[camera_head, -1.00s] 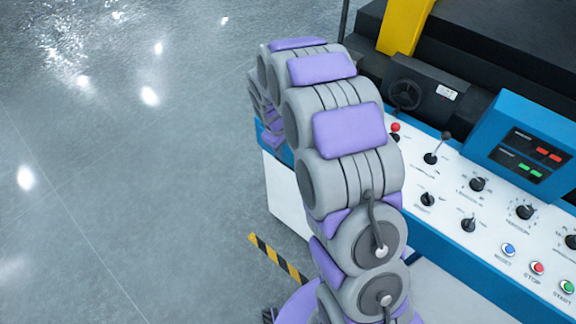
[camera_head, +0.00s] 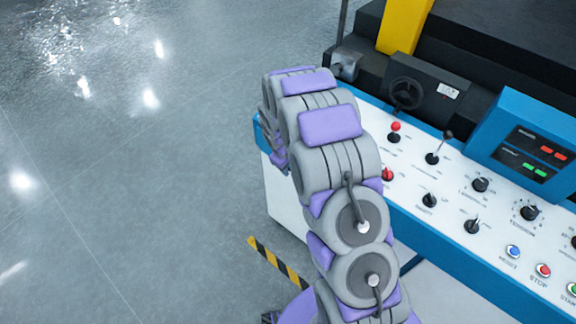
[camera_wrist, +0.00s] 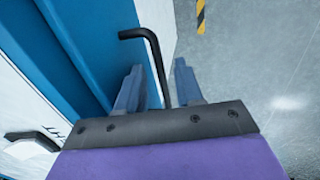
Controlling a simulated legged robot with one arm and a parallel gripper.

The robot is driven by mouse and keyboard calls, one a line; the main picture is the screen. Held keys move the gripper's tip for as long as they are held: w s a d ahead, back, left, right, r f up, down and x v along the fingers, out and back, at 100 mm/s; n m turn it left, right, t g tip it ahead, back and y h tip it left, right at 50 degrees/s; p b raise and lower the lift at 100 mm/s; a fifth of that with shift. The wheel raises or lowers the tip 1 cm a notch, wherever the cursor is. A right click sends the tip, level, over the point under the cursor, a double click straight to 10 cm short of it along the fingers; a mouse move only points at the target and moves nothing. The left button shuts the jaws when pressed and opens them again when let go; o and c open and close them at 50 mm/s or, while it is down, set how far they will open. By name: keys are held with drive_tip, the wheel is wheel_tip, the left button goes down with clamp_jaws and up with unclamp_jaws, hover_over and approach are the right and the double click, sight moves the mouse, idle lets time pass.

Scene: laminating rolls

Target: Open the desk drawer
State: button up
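The desk is the white and blue control console; its white side (camera_head: 285,205) shows left of my arm in the head view. In the wrist view, a black bent bar (camera_wrist: 154,50), which looks like a handle, stands out by the desk's blue edge (camera_wrist: 85,50). My gripper (camera_wrist: 158,64) is open, with its two blue-grey fingers on either side of the bar. I cannot tell whether they touch it. The bar's lower end is hidden behind the gripper's dark base. In the head view my arm hides the gripper and bar. No drawer outline is clear.
The console top (camera_head: 410,195) carries several knobs, levers and buttons close to my arm, with a blue display box (camera_head: 525,140) at the right. Black machinery (camera_head: 480,50) stands behind. The grey floor (camera_head: 120,200) at left is clear, with a yellow-black stripe (camera_head: 277,262).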

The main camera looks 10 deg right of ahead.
drive_tip(key=shift+c, duration=0.2)
drive_tip(key=shift+d, duration=0.1)
drive_tip(key=c, duration=0.3)
clamp_jaws()
idle(0.8)
